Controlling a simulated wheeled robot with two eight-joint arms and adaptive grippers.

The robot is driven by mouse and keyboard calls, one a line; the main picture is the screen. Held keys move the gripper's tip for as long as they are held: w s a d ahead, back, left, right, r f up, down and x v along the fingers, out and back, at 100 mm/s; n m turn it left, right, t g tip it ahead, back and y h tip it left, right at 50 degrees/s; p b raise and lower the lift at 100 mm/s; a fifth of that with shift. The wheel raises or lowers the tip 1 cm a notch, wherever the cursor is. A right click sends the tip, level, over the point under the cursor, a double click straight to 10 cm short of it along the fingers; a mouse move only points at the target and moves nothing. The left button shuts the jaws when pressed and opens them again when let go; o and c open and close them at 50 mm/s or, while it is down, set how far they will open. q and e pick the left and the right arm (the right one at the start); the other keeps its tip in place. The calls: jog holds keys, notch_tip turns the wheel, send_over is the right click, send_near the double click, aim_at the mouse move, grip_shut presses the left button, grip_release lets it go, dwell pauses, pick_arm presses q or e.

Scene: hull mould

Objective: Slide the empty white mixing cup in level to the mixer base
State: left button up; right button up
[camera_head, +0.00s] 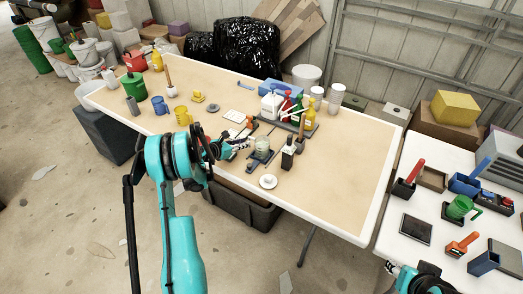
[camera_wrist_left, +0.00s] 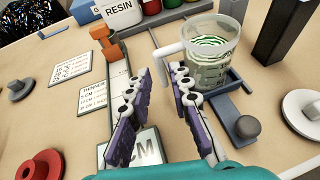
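The clear whitish mixing cup (camera_wrist_left: 212,45) has a white handle on its left side. Green rings show through it, and I cannot tell whether they belong to the cup. It is upright over the dark blue-grey mixer base (camera_wrist_left: 232,108), which has a round knob at its near end. In the head view the cup (camera_head: 262,143) and mixer base (camera_head: 262,157) are near the table's front edge. My left gripper (camera_wrist_left: 162,72) is open, with its purple-padded fingertips either side of the handle. In the head view it (camera_head: 240,144) comes from the left.
A grey scale strip with an orange block (camera_wrist_left: 108,42) lies left of the cup. A dark upright block (camera_head: 288,155) and a white round lid (camera_head: 268,181) are close by. Bottles (camera_head: 290,106) stand behind. The table's right side is clear.

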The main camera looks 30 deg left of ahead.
pick_arm(q)
jog(key=b+x, duration=0.1)
jog(key=x, duration=0.3)
jog(key=shift+w+d+f, duration=0.1)
jog(key=shift+w, duration=0.15)
grip_shut()
